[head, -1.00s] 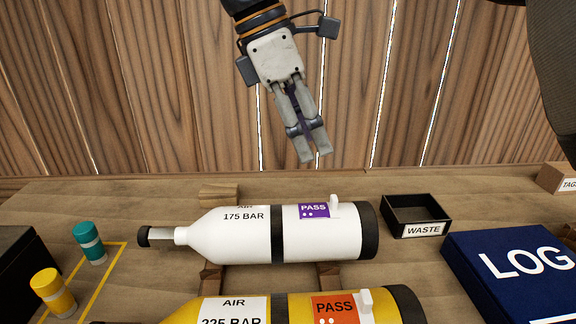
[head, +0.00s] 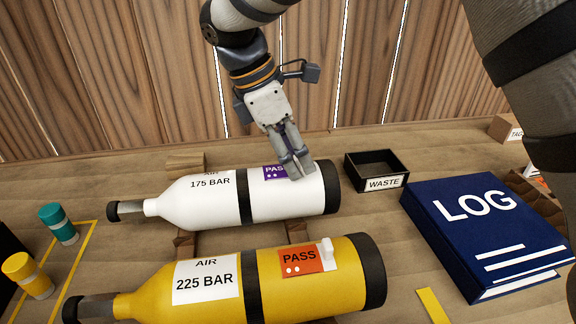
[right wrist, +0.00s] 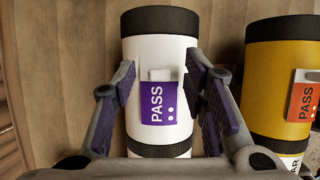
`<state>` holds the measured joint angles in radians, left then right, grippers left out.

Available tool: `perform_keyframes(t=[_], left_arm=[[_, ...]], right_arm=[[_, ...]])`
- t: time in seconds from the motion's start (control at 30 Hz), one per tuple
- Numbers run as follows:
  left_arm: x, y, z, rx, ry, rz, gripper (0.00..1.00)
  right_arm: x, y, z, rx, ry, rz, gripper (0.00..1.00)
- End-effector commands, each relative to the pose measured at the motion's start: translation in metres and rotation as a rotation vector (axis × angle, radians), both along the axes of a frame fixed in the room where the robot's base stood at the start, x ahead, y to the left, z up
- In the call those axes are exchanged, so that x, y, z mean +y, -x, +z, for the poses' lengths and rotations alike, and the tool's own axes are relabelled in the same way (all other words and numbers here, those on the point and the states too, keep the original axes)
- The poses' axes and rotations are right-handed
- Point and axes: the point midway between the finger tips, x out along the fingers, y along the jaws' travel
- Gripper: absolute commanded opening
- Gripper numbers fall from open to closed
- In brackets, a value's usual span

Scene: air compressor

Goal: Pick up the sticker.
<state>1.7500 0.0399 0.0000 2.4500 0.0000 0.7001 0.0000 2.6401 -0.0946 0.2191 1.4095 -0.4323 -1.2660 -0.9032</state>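A purple PASS sticker (head: 274,172) is on the white 175 BAR cylinder (head: 200,203). In the right wrist view the sticker (right wrist: 158,104) has a pale tab (right wrist: 160,74) at its upper edge. My right gripper (head: 298,170) points down at the right end of the white cylinder and partly covers the sticker in the head view. In the right wrist view its fingers (right wrist: 162,75) are open, one either side of the sticker, with nothing held. An orange PASS sticker (head: 300,261) with a white tab is on the yellow 225 BAR cylinder (head: 210,285). My left gripper is not in view.
A black WASTE tray (head: 384,184) stands right of the white cylinder. A blue LOG binder (head: 480,225) lies at the right. A yellow strip (head: 432,306) lies at the front right.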

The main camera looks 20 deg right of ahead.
Motion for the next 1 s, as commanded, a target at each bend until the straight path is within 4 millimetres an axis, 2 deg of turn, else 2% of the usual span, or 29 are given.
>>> perform_keyframes(t=[0.03, 0.1, 0.2, 0.5, 0.63, 0.77, 1.0], left_arm=[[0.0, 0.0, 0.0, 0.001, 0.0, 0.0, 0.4], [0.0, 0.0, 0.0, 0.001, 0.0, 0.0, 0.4], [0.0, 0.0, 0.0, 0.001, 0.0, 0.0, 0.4], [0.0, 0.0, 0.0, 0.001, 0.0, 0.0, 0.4], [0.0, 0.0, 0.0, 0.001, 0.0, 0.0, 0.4], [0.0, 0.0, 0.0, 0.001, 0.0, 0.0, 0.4], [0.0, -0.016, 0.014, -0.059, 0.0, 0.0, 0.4]], right_arm=[[0.0, 0.0, 0.0, 0.0, 0.0, 0.0, 0.38], [0.0, 0.0, 0.0, 0.0, 0.0, 0.0, 0.22], [0.0, 0.0, 0.0, 0.0, 0.0, 0.001, 0.05], [0.0, 0.0, 0.0, 0.0, 0.0, 0.001, 0.05], [0.0, -0.001, 0.008, -0.001, -0.001, 0.0, 0.05], [0.001, -0.001, 0.032, -0.004, -0.001, -0.001, 0.05], [0.036, 0.044, 0.102, -0.014, 0.002, 0.004, 0.05]])
